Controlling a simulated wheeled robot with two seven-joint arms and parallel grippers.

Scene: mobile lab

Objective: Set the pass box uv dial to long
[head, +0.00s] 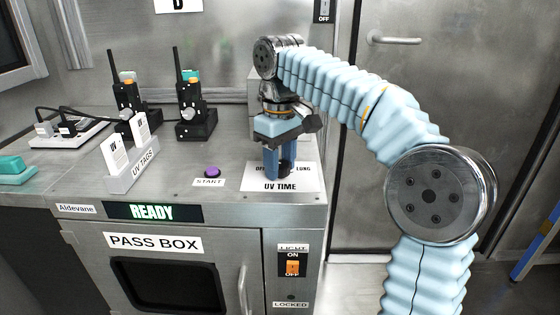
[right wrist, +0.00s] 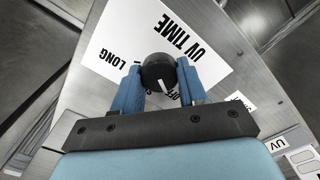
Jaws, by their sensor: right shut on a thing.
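The UV time dial (right wrist: 156,68) is a round black knob with a white pointer line, on a white plate (head: 254,184) marked UV TIME on top of the pass box (head: 212,243). In the right wrist view the pointer line faces the partly covered OFF label (right wrist: 171,96). The LONG label (right wrist: 113,55) lies on the other side of the knob. My right gripper (head: 279,171) reaches down from above, and its blue fingers (right wrist: 158,82) are shut on the knob's sides. My left gripper is not in view.
A purple START button (head: 212,172) and a UV TAGS holder (head: 131,172) stand left of the dial. Two black radios (head: 195,115) and a power strip (head: 66,133) are further back. A READY display (head: 152,212) and an orange light switch (head: 292,264) are on the front.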

